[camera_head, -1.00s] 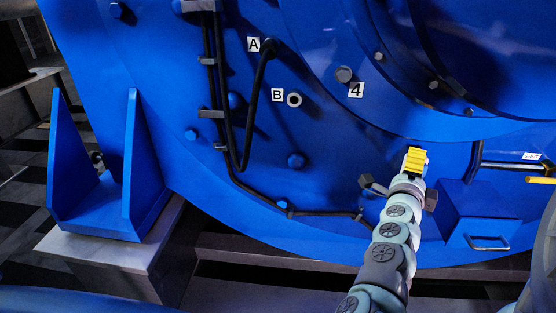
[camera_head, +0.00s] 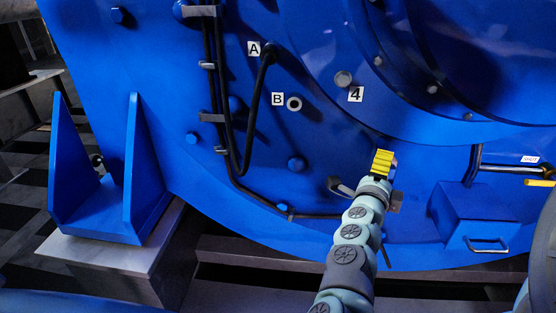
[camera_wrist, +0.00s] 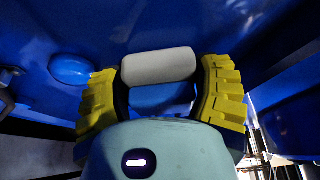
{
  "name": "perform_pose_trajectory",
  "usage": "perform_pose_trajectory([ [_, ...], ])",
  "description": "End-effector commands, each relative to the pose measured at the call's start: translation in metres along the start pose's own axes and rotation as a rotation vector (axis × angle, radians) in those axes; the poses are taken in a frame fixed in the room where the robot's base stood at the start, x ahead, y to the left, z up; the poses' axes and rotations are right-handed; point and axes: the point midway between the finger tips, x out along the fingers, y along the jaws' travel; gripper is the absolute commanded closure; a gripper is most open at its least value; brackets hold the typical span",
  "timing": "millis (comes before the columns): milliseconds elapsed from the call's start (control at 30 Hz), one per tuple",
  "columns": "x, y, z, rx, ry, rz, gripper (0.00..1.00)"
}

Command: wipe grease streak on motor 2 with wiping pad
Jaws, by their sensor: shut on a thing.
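The big blue motor housing (camera_head: 330,190) fills most of the head view. My gripper (camera_head: 383,162), with yellow fingers, is in front of its lower part, below the label 4. In the wrist view my gripper is shut on a pale grey rounded pad (camera_wrist: 160,66), gripped between the two yellow fingers. The pad cannot be made out in the head view. Blue motor surface lies beyond the pad in the wrist view; I cannot tell whether they touch. I cannot make out a grease streak in either view.
A black cable (camera_head: 228,140) runs down the housing and along its lower edge. Labels A (camera_head: 254,48) and B (camera_head: 278,98) and several bolts are on the face. A blue box with a handle (camera_head: 487,244) juts out at right. A blue bracket foot (camera_head: 110,210) stands at left.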

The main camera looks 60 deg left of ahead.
Motion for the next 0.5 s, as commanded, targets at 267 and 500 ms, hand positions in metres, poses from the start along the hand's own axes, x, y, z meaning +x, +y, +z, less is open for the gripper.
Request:
perform_pose_trajectory([
  [267,-0.008,-0.002,0.018,0.0,-0.007,-0.001,0.72],
  [500,-0.015,-0.002,0.034,-0.001,-0.007,-0.001,0.72],
])
